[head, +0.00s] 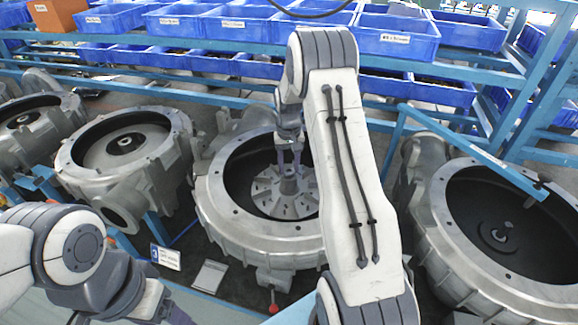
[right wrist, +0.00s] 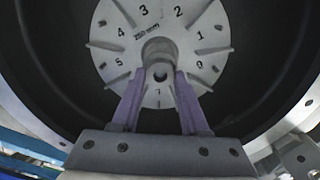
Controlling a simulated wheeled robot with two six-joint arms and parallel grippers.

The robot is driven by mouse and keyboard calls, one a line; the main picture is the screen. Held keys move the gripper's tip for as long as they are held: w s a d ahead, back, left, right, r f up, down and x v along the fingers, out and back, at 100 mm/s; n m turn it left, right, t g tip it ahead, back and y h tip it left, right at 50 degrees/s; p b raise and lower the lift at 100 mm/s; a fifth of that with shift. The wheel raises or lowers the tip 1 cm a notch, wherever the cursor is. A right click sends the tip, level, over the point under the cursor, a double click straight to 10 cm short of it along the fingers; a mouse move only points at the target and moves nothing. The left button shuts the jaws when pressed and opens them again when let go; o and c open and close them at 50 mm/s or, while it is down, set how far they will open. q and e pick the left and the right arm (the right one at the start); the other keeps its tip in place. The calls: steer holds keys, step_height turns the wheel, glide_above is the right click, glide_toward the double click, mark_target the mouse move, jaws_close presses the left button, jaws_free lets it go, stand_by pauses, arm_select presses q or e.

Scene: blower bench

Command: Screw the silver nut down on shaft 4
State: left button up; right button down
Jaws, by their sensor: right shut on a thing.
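My right gripper (head: 289,152) reaches down into the round grey housing (head: 240,225) in the middle of the head view. Inside it lies a pale finned disc (head: 266,197) with a raised hub. In the right wrist view the disc (right wrist: 118,62) bears printed numbers around its centre. The two purple fingers of the right gripper (right wrist: 160,88) are shut on the silver nut (right wrist: 160,74) at the shaft by the hub. The thread and the nut's seating are hidden. My left gripper (head: 172,312) is at the bottom left, its fingertips not clear.
Another open housing (head: 445,215) with a bare central shaft (head: 499,233) stands at the right. More housings (head: 70,160) stand at the left. Blue racks with blue bins (head: 232,25) line the back. A red-knobbed lever (head: 273,308) and a white card (head: 209,276) are in front.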

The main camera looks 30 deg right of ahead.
steer(key=m, duration=1.2)
steer(key=shift+a, duration=0.1)
steer(key=m, duration=1.2)
steer(key=shift+m, duration=0.3)
steer(key=shift+w, duration=0.1)
steer(key=c, duration=0.7)
jaws_free()
